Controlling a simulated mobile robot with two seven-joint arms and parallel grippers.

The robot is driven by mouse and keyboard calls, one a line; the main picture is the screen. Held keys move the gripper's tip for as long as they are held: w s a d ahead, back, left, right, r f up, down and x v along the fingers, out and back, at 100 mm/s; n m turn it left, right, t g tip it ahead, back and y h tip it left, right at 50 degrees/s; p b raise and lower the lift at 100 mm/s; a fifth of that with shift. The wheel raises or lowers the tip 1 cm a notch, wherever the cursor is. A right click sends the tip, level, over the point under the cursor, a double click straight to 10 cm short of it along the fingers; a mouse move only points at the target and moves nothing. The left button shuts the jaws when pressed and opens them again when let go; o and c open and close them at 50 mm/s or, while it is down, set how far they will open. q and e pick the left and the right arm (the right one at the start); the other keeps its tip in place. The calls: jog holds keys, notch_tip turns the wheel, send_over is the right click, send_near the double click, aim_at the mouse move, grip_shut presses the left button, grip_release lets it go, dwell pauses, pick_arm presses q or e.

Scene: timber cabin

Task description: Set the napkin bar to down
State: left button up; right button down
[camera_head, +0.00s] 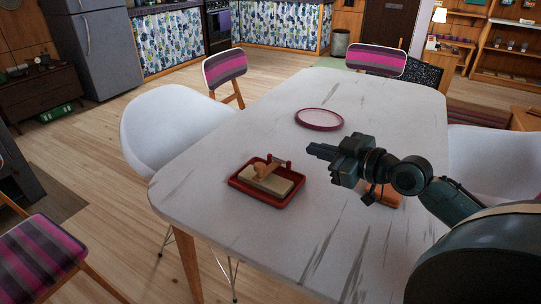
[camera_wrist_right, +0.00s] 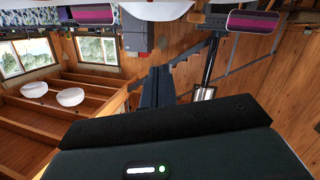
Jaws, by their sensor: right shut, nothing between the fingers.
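A red napkin tray (camera_head: 242,184) sits on the near left part of the table, with a pale stack of napkins (camera_head: 262,180) in it. A brown wooden napkin bar (camera_head: 268,168) shows over the stack at its far side. I cannot tell whether it touches the napkins. My right gripper (camera_head: 312,149) is above the table, to the right of the tray and apart from it, pointing left. It is shut and empty; its fingers also show together in the right wrist view (camera_wrist_right: 158,86). The tray does not show clearly there. My left gripper is not in view.
The white marbled table (camera_head: 240,240) is mostly clear. A round pink-rimmed plate (camera_head: 320,119) lies beyond the gripper. An orange-brown object (camera_head: 385,197) is partly hidden under my right wrist. White chairs (camera_head: 165,125) and striped chairs (camera_head: 375,61) stand around the table.

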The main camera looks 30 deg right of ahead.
jog(key=w+a+f+y, duration=0.1)
jog(key=w+a, duration=0.1)
jog(key=w+a+f+m+g+y+p, duration=0.1)
jog(key=w+a, duration=0.2)
jog(key=w+a+f+m, duration=0.1)
jog(key=w+a, duration=0.1)
jog(key=shift+w+a+f+y, duration=0.15)
jog(key=shift+a+f+y, duration=0.05)
jog(key=shift+a+y, duration=0.2)
jog(key=shift+f, duration=0.55)
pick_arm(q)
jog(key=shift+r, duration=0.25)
pick_arm(e)
jog(key=shift+f, duration=0.1)
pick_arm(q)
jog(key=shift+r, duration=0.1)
pick_arm(e)
jog(key=shift+a+f, duration=0.1)
